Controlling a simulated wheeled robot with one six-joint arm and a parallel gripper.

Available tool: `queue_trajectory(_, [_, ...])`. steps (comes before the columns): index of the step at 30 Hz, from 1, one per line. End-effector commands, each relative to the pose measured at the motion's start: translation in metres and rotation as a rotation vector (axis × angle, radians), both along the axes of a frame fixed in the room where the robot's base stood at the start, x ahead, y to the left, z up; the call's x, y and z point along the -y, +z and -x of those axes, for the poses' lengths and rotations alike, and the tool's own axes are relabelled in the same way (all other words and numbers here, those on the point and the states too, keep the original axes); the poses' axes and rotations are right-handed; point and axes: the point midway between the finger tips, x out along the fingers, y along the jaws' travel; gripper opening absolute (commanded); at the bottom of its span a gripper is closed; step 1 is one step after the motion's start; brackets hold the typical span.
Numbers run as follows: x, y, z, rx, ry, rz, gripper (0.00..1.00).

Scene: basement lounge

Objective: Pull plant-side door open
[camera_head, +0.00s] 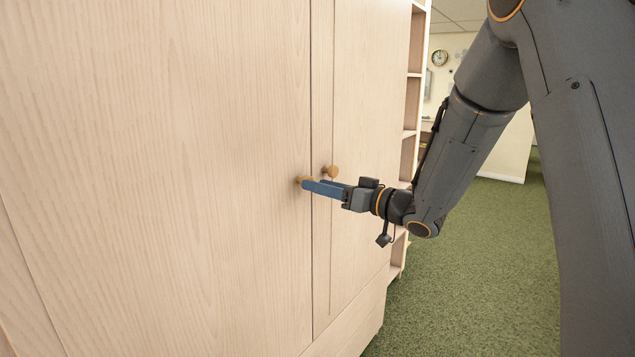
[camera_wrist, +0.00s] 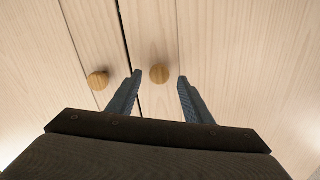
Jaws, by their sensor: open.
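Two tall pale wood cabinet doors stand side by side, the near door (camera_head: 170,150) and the far door (camera_head: 365,130). Each has a round wooden knob near their shared seam. My gripper (camera_head: 312,185) is open at the near door's knob (camera_head: 299,180), which its blue finger partly hides. The far door's knob (camera_head: 331,171) shows just above the fingers. In the wrist view one knob (camera_wrist: 158,73) sits between my open fingertips, with gaps visible on both sides. The other knob (camera_wrist: 98,81) is outside the fingers. Both doors look closed. No plant is visible.
Open shelving (camera_head: 409,120) adjoins the cabinet's far end. Green carpet (camera_head: 475,270) is clear to the right. A wall clock (camera_head: 439,58) hangs in the far room.

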Motion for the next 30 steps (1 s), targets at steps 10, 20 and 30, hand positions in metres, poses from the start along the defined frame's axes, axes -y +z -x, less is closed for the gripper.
queue_trajectory(10, [-0.015, 0.0, -0.012, 0.0, -0.002, 0.0, 0.46])
queue_trajectory(20, [-0.015, 0.0, -0.012, 0.0, -0.002, 0.0, 0.17])
queue_trajectory(30, [-0.016, 0.0, -0.012, 0.0, -0.002, 0.0, 0.0])
